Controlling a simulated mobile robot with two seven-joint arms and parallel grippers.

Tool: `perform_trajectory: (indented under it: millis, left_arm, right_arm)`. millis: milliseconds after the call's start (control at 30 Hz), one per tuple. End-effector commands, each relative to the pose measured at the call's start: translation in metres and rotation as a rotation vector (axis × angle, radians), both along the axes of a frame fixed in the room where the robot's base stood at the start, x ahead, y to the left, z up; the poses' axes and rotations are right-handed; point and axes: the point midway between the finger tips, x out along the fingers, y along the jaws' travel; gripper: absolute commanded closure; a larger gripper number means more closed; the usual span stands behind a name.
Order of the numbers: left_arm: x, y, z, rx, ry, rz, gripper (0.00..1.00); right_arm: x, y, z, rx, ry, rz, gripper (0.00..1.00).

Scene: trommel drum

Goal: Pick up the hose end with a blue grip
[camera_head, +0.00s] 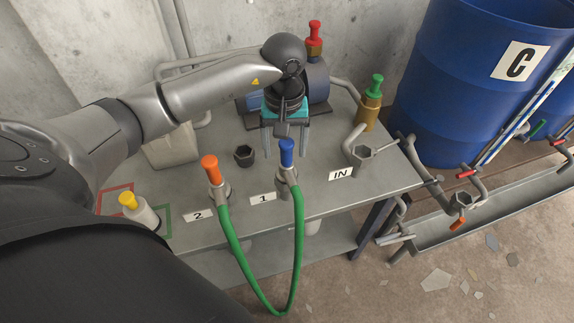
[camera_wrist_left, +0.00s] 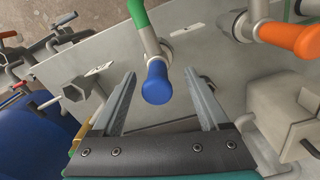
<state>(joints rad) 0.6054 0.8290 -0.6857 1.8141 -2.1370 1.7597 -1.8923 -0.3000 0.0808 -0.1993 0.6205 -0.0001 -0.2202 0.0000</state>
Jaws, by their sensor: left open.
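The hose end with a blue grip (camera_head: 287,154) stands upright at the port labelled 1 on the grey table. A green hose (camera_head: 298,235) loops from it over the table's front edge to the orange-gripped end. My left gripper (camera_head: 284,146) is open above and just behind the blue grip, pointing down at it. My right gripper is not in view.
An orange-gripped hose end (camera_head: 210,170) stands at label 2. A dark hex port (camera_head: 244,155) is between and behind them. The IN port (camera_head: 363,156) is to the right. A yellow-topped piece (camera_head: 128,201) is at left; a blue barrel (camera_head: 445,80) is at right.

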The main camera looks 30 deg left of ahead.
Motion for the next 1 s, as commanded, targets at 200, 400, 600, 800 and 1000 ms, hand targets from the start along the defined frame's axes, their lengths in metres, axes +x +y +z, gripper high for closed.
perform_trajectory:
  millis: [200,400,600,800,1000]
  left_arm:
    - [0.001,-0.004,-0.034,-0.003,0.004,0.002,0.22]
    - [0.002,-0.003,-0.043,0.000,0.001,0.000,0.22]
    - [0.002,-0.003,-0.043,0.000,0.001,0.000,0.28]
    - [0.002,-0.003,-0.043,0.000,0.001,0.000,0.50]
    - [0.002,-0.003,-0.042,0.000,0.001,0.001,0.73]
  right_arm:
    - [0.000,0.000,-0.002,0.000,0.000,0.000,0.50]
    - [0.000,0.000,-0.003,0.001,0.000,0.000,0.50]
    - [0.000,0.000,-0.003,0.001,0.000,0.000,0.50]
    - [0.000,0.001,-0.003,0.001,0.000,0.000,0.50]
    - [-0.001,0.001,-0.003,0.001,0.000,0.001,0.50]
